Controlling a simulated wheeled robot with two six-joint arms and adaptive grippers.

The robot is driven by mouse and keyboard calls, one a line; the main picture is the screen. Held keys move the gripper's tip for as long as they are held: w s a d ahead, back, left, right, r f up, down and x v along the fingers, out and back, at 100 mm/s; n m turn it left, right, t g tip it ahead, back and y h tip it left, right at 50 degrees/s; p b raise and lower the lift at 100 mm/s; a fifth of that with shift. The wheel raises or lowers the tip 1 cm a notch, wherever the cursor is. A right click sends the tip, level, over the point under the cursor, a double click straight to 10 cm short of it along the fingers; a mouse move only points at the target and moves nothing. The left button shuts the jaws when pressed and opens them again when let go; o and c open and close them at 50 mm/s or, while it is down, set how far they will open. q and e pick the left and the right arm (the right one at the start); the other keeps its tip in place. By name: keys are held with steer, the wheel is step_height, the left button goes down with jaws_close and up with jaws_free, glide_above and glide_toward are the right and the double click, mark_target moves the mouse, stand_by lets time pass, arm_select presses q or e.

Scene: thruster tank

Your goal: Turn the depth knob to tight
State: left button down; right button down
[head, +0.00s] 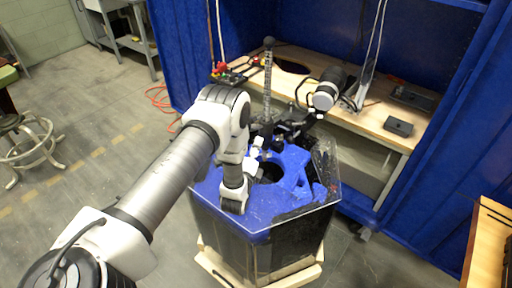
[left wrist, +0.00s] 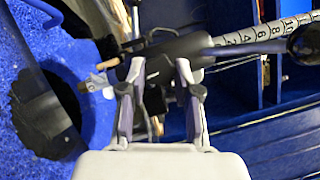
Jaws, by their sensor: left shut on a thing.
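The blue-topped tank (head: 262,222) stands in the middle of the head view, with a graduated rod (head: 267,88) rising above its back edge. The rod's numbered scale (left wrist: 250,35) also shows at the upper right of the left wrist view. My left gripper (head: 272,146) is at the black clamp hardware near the foot of the rod. In the left wrist view my left gripper (left wrist: 160,88) has its two fingers either side of a small dark part, which looks like the depth knob (left wrist: 160,98). The fingers hide much of it, and its turn position cannot be told. My right gripper is out of view.
A wooden bench (head: 375,125) with a grey-and-white cylinder (head: 326,92) and small black boxes (head: 398,126) stands behind the tank. Blue curtains hang around it. A stool (head: 28,140) stands at the far left. The floor left of the tank is mostly clear.

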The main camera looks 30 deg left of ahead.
arm_select(q)
steer(key=c, duration=0.8)
jaws_free()
steer(key=shift+w, duration=0.1)
